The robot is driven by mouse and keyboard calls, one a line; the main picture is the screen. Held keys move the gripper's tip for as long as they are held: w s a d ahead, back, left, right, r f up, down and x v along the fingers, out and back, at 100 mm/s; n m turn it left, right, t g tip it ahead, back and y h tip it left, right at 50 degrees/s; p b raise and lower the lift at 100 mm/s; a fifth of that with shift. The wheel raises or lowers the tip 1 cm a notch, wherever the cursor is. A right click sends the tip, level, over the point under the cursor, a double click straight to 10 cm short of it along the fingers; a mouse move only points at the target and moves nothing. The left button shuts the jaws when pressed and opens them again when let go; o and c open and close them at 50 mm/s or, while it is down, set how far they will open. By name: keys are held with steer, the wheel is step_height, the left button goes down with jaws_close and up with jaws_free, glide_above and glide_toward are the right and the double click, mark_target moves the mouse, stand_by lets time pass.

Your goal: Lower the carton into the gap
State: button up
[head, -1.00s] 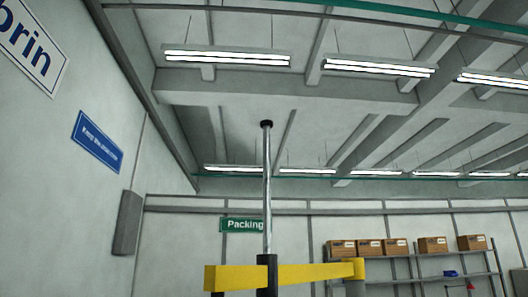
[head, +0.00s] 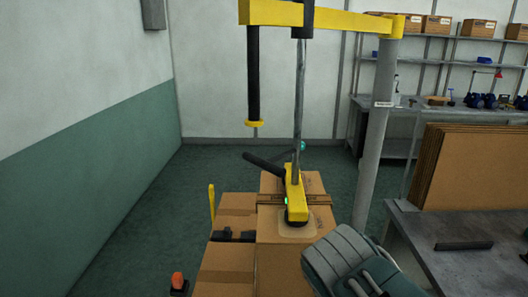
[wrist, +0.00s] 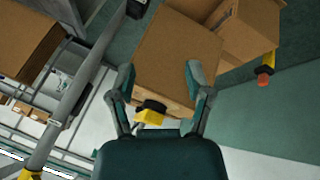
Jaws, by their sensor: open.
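A brown carton (head: 280,268) stands upright beside lower cartons (head: 225,258). A yellow lifter head (head: 295,195) with a small green light sits on its top, hung from a slim vertical tube (head: 299,110). A black handle (head: 263,163) sticks out from the lifter head to the left. In the wrist view a carton (wrist: 175,45) fills the space beyond my gripper (wrist: 160,76), with a black-and-yellow part (wrist: 150,112) at its edge. My gripper is open, fingers spread, holding nothing. I cannot make out the gap, or whether the carton rests on anything.
A grey post (head: 375,140) carries the yellow boom (head: 340,20). A grey table (head: 445,262) with flat brown cardboard (head: 475,165) stands at right. A shelf bench (head: 400,148) lines the back wall. An orange-topped post (head: 178,282) stands at lower left. Green floor is clear at left.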

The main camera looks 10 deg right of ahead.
steer(key=w+a+r+n+t+h, duration=0.1)
steer(key=w+a+r+n+h, duration=0.15)
steer(key=w, duration=0.25)
steer(key=n+t+h, duration=0.3)
steer(key=n+t, duration=0.2)
steer(key=t, duration=0.3)
glide_toward(260, 166)
steer(key=x, duration=1.1)
steer(key=shift+w, duration=0.1)
jaws_close()
